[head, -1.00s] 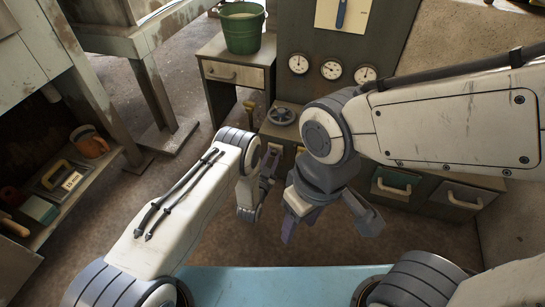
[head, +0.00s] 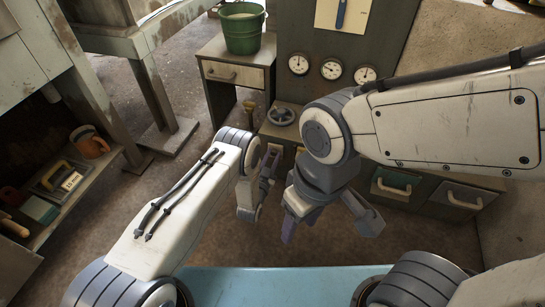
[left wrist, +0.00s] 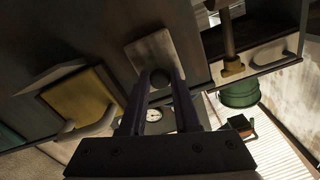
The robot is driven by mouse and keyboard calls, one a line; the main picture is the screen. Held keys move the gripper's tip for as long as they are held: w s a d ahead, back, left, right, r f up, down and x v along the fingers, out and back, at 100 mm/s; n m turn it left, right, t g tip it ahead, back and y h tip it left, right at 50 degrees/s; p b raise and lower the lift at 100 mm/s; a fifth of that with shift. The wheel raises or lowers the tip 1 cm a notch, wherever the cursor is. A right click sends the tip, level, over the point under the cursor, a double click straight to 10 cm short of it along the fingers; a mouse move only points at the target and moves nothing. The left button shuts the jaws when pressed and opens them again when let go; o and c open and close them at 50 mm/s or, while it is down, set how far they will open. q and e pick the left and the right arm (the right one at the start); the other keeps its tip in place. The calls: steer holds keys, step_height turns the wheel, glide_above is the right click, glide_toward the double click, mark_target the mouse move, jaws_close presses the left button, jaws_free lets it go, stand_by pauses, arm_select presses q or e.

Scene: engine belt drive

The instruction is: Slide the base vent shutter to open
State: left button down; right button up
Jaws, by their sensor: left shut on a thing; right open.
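In the left wrist view, a grey metal plate with a dark round knob (left wrist: 160,78), seemingly the vent shutter (left wrist: 150,48), sits on the dark cabinet face. My left gripper (left wrist: 158,82) is shut on this knob, one finger on each side. In the head view my left gripper (head: 266,172) is at the cabinet's lower front, and the shutter is hidden there behind my arms. How far the vent is uncovered cannot be told. My right gripper (head: 330,225) is open and empty, in front of the cabinet and nearer to me.
The cabinet bears gauges (head: 331,70), a handwheel (head: 282,115) and drawers with handles (head: 466,199). A green bucket (head: 243,30) stands on a side table (head: 235,72). A shelf (head: 83,185) with tools is at the left. Floor between is clear.

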arm_select(q)
steer(key=shift+s+f, duration=0.1)
stand_by(0.3)
step_height(320, 180, down, 5)
steer(key=b, duration=0.3)
steer(key=c, duration=0.6)
jaws_free()
steer(key=shift+f, duration=0.1)
steer(key=shift+s+r, duration=0.1)
steer(key=shift+r, duration=0.1)
